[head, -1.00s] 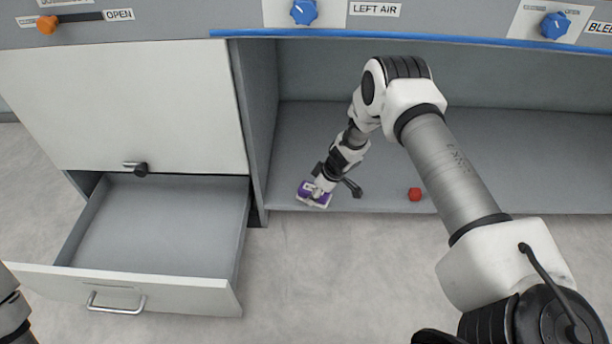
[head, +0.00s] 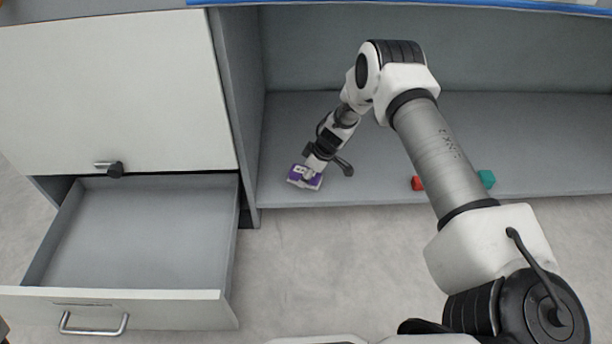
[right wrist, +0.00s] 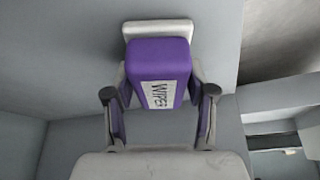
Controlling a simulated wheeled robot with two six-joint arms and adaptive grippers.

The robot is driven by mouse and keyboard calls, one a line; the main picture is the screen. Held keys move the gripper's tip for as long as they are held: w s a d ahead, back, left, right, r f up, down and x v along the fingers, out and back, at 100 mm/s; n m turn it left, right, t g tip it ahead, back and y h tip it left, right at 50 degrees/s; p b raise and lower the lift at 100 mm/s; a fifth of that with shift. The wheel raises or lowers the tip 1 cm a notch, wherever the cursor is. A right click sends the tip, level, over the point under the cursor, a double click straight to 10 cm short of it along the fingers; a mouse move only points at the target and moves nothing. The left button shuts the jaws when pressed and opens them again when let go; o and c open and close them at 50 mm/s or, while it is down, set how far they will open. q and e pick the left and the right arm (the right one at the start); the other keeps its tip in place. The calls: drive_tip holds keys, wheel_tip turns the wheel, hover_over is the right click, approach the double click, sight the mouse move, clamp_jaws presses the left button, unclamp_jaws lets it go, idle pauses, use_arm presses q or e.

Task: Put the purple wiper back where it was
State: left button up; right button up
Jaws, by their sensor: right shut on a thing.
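The purple wiper (head: 305,176) is at the front left of the grey cabinet shelf (head: 400,188), close to the shelf's left side wall. My right gripper (head: 313,168) is shut on it. In the right wrist view the wiper (right wrist: 158,62) has a purple body with a white "WIPER" label and a pale strip at its far end. The fingers of the right gripper (right wrist: 159,105) stand on both sides of it. I cannot tell whether the wiper touches the shelf. My left gripper is not in view.
An open, empty drawer (head: 125,294) juts out at the left below a closed white door (head: 120,90). A red block (head: 417,183) and a green block (head: 487,178) lie on the shelf to the right, partly behind my arm. The shelf's back middle is clear.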

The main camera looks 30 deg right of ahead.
sight(315, 174)
drive_tip(key=o, duration=1.2)
drive_tip(key=shift+f, duration=0.1)
drive_tip(key=shift+r, duration=0.25)
drive_tip(key=p+v, duration=0.6)
drive_tip(key=shift+r, duration=0.4)
drive_tip(key=shift+s+r, duration=0.15)
drive_tip(key=shift+r, duration=0.15)
drive_tip(key=s+a+f+m+g+y, duration=0.2)
drive_tip(key=s+a+f+m+y, duration=0.15)
drive_tip(key=s+a, duration=1.3)
drive_tip(key=s+m+h, duration=0.1)
drive_tip(key=s+h, duration=0.1)
drive_tip(key=s, duration=0.4)
drive_tip(key=s+m+g+h, duration=0.1)
drive_tip(key=s+h, duration=0.1)
drive_tip(key=s, duration=0.4)
drive_tip(key=s+d+m+h, duration=0.1)
drive_tip(key=s+m+h, duration=0.1)
drive_tip(key=s, duration=0.4)
drive_tip(key=shift+s+r+g, duration=0.2)
drive_tip(key=shift+g, duration=0.2)
